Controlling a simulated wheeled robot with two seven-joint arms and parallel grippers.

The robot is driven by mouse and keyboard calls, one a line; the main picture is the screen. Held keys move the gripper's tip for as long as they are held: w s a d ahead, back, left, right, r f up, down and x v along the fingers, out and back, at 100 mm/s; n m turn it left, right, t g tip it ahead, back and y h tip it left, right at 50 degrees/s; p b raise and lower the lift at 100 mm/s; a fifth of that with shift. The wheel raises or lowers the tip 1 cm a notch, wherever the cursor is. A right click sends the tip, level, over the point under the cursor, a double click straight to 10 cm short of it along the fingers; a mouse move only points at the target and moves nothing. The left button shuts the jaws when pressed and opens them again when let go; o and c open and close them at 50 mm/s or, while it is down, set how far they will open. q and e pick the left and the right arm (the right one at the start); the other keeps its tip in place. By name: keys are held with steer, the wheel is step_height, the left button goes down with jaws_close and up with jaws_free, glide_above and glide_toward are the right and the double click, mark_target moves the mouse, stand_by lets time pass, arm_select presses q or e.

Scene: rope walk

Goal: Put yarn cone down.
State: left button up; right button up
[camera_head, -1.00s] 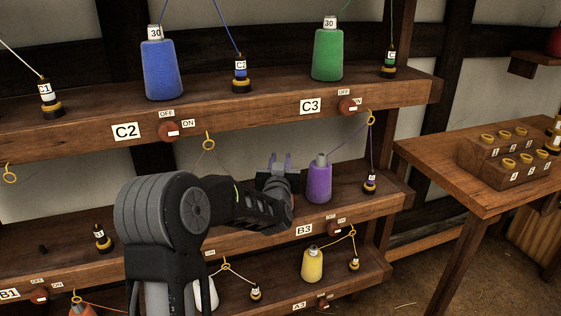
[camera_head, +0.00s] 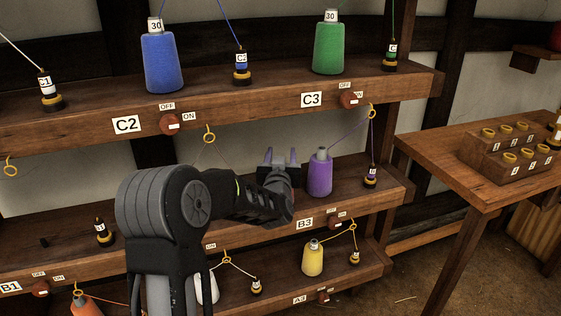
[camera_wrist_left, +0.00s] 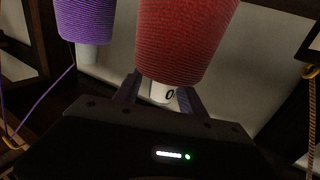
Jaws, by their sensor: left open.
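The red yarn cone (camera_wrist_left: 185,35) fills the upper middle of the left wrist view, its wide end toward the top of that picture. Its pale labelled tip (camera_wrist_left: 163,92) shows between the fingers of my left gripper (camera_wrist_left: 158,97). The fingers stand apart, with no clear grip on the tip. In the head view my left gripper (camera_head: 280,157) is over the middle shelf, left of the purple cone (camera_head: 320,175). There the red cone is not clearly seen, hidden by my gripper and arm. The purple cone also shows in the left wrist view (camera_wrist_left: 85,18). My right gripper is out of view.
The upper shelf holds a blue cone (camera_head: 162,62) and a green cone (camera_head: 328,48). A yellow cone (camera_head: 312,258) stands on the lower shelf. A small bobbin (camera_head: 371,175) is right of the purple cone. A side table (camera_head: 432,165) stands at the right.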

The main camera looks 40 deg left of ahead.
arm_select(q)
steer(key=b+v, duration=0.1)
steer(key=v, duration=1.1)
steer(key=shift+a, duration=0.1)
stand_by(0.4)
steer(key=s+d+f+m+g+h, duration=0.1)
steer(key=d+f+g+h, duration=0.15)
steer(key=d+f, duration=0.55)
steer(key=s+d+f+m+g+h, duration=0.1)
steer(key=d+f+h, duration=0.35)
steer(key=f, duration=0.65)
steer(key=s+d+f+m+g+h, duration=0.1)
steer(key=d+f+m+g+h, duration=0.1)
steer(key=d+f, duration=0.65)
steer(key=s+d+f+g+h, duration=0.1)
steer(key=s+d+f+g, duration=0.2)
steer(key=s+d+f, duration=0.2)
steer(key=s+d+f+g+h, duration=0.2)
steer(key=s+d+f, duration=0.3)
steer(key=s, duration=0.6)
steer(key=s+d+f+g+h, duration=0.2)
steer(key=s+d+f+g, duration=0.2)
steer(key=s+f, duration=0.4)
steer(key=shift+s+d+m, duration=0.3)
steer(key=shift+d+m, duration=0.1)
steer(key=shift+d, duration=0.05)
